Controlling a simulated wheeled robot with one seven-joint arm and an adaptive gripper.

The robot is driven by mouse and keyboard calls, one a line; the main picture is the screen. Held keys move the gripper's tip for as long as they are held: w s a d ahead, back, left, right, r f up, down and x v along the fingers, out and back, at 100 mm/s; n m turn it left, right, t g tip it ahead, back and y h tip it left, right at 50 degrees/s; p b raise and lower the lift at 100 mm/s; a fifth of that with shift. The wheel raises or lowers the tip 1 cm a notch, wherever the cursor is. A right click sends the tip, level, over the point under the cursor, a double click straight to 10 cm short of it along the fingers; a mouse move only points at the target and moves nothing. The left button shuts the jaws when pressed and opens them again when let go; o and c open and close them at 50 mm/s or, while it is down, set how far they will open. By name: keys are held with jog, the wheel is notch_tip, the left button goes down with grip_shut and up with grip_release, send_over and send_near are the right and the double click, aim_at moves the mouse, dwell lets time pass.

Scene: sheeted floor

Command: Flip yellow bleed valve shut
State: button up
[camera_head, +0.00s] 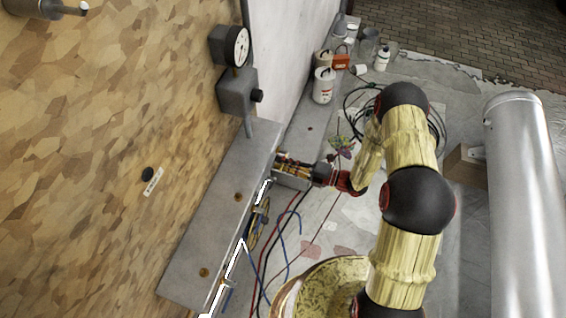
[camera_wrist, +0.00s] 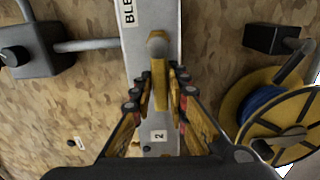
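The yellow valve handle (camera_wrist: 159,92) is a narrow bar below a rounded grey knob in the wrist view, over a grey panel with a label starting "BLE" (camera_wrist: 128,12) and a tag reading "2". My gripper (camera_wrist: 159,82) is around the handle, one finger on each side. The fingers look slightly apart from it, though contact is hard to judge. In the head view my gripper (camera_head: 284,166) is at the edge of the grey ledge, and the handle cannot be made out there.
A yellow reel with blue hose (camera_wrist: 262,100) is right of my gripper in the wrist view. A grey box with a pipe (camera_wrist: 28,50) is at left. In the head view, a gauge (camera_head: 236,46), white containers (camera_head: 324,85) and loose cables (camera_head: 290,225) are around the arm.

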jog(key=o, duration=0.3)
jog(key=shift+o, duration=0.2)
jog(key=shift+s+d, duration=0.1)
jog(key=v, duration=1.1)
jog(key=shift+d, duration=0.4)
jog(key=shift+s, duration=0.1)
